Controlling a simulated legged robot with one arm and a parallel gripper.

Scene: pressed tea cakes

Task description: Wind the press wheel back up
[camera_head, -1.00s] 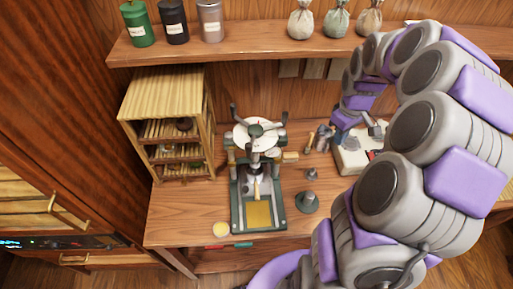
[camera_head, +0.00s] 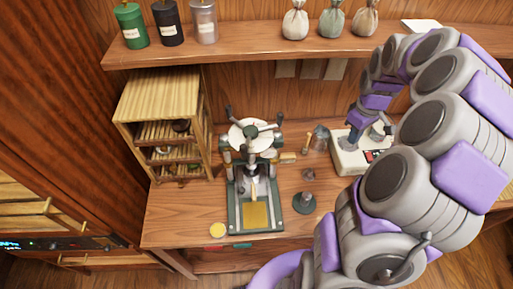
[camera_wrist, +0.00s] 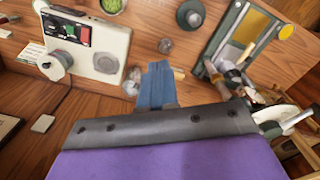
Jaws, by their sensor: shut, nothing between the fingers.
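The press (camera_head: 255,185) stands on the wooden counter in the head view, with a dark green frame and a yellow plate (camera_head: 256,214) at its base. Its wheel (camera_head: 250,131) is on top, a pale disc with dark spoke handles. My gripper (camera_head: 348,142) is to the right of the wheel, apart from it, by the white device. In the wrist view my gripper (camera_wrist: 157,78) shows as blue fingers closed together with nothing held. The press lies at the right of that view, its pale wheel (camera_wrist: 277,113) partly hidden by my wrist.
A white device (camera_head: 350,160) with a dark panel sits right of the press. A small dark green weight-like piece (camera_head: 304,203) stands nearer. A slatted bamboo rack (camera_head: 160,100) is at left. A shelf (camera_head: 260,43) with canisters and cloth bags runs above.

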